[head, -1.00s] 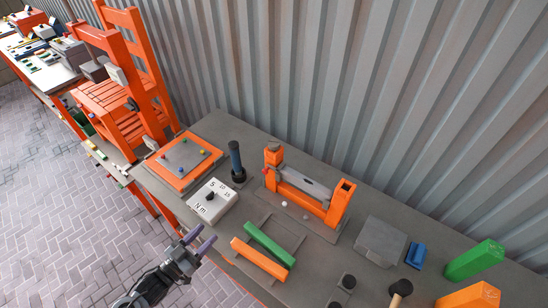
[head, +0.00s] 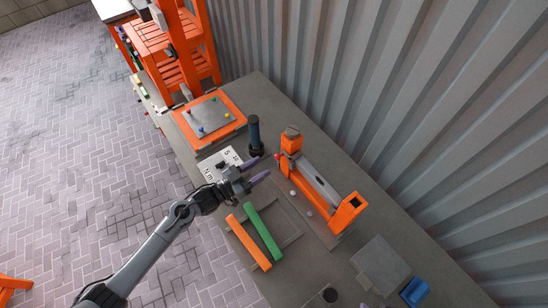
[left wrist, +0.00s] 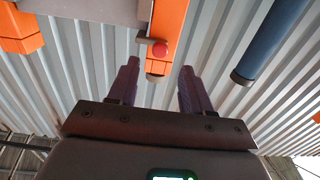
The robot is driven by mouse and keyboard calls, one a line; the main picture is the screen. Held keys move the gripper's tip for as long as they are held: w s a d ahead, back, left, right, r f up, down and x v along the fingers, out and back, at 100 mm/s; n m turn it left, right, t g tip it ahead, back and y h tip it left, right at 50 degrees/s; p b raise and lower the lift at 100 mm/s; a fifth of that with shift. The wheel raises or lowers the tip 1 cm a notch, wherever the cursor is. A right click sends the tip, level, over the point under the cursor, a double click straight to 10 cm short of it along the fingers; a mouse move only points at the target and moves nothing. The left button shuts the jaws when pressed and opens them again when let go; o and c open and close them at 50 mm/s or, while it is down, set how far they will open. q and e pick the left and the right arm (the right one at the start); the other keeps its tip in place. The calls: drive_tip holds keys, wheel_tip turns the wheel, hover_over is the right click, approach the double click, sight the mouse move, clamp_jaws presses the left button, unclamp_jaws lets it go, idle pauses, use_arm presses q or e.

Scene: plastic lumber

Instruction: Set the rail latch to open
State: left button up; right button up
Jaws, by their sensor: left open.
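An orange fixture with a grey rail (head: 320,188) between two upright ends stands on the grey bench. A small red knob (head: 277,157) shows at its far-left post. In the left wrist view the red knob (left wrist: 160,50) sits on a short grey lever (left wrist: 146,41) against an orange post (left wrist: 167,24). My left gripper (head: 265,168) is open and empty, with its purple fingers pointing toward the post. In the left wrist view the fingers (left wrist: 160,72) lie on either side of the knob's line, apparently short of it. My right gripper is not in view.
A dark blue-topped cylinder (head: 254,135) stands close beyond the left fingers. Green (head: 263,231) and orange (head: 248,243) bars lie in front. A corrugated wall (head: 400,90) runs behind the bench.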

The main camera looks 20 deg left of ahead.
sight(276, 158)
use_arm(q)
drive_tip(key=shift+x, duration=3.1)
clamp_jaws()
